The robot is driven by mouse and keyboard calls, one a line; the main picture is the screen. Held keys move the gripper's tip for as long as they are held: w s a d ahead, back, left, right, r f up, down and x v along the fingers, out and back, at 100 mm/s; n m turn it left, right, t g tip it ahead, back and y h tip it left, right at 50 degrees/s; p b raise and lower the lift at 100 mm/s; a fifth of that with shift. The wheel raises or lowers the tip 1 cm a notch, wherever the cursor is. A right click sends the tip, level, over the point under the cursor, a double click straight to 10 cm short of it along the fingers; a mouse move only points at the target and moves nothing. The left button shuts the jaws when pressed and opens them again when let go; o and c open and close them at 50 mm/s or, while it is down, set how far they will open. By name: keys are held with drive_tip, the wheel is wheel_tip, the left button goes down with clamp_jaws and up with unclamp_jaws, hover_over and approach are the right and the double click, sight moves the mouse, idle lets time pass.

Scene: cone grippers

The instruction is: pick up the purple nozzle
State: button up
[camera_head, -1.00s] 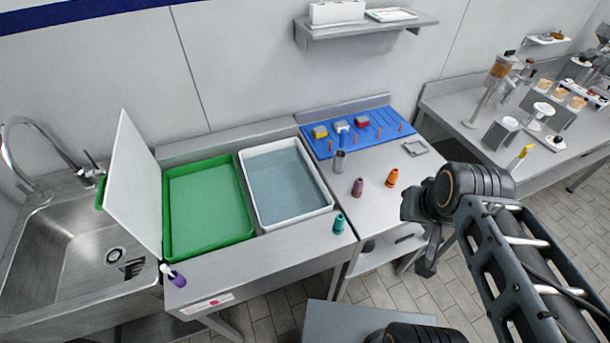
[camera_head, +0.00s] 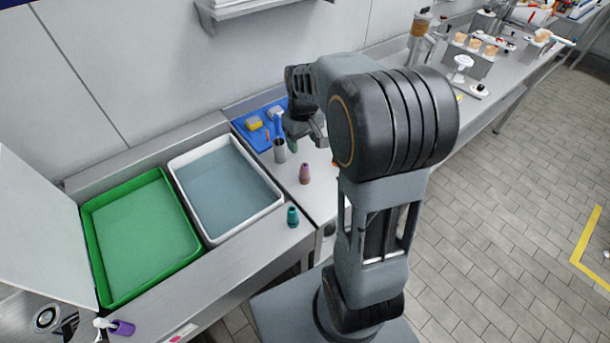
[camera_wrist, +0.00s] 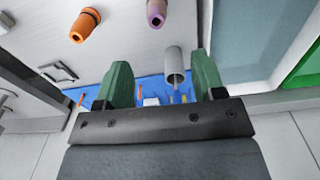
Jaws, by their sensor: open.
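A purple nozzle (camera_head: 122,327) lies at the lower left in the head view, by the front edge of the counter, with a white part at its left end. A mauve nozzle (camera_head: 304,173) stands on the steel counter; it also shows at the top of the wrist view (camera_wrist: 156,13). My gripper (camera_head: 303,142) is over the back of the counter, beyond the mauve nozzle. In the wrist view its green fingers (camera_wrist: 163,80) are apart with nothing gripped. A grey metal cup (camera_wrist: 174,62) appears between them; its depth is unclear.
A teal nozzle (camera_head: 292,217) stands near the front edge. An orange nozzle (camera_wrist: 85,27) shows in the wrist view, mostly hidden by my arm in the head view. A green tray (camera_head: 190,250) and a white tray (camera_head: 272,203) lie left. A blue board (camera_head: 243,131) is behind.

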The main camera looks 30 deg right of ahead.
sight(305, 173)
drive_tip(key=f, duration=0.6)
drive_tip(key=d+f, duration=0.1)
drive_tip(key=f, duration=0.2)
drive_tip(key=shift+w+f+p, duration=0.3)
drive_tip(key=shift+w+p, duration=0.05)
drive_tip(key=shift+s+a+f+p, duration=0.1)
drive_tip(key=shift+f+p, duration=0.25)
drive_tip(key=shift+f, duration=1.05)
drive_tip(key=shift+s+a+f+p, duration=0.1)
drive_tip(key=shift+f+p, duration=0.25)
drive_tip(key=shift+f, duration=1)
drive_tip(key=c, duration=1)
drive_tip(key=shift+r, duration=0.1)
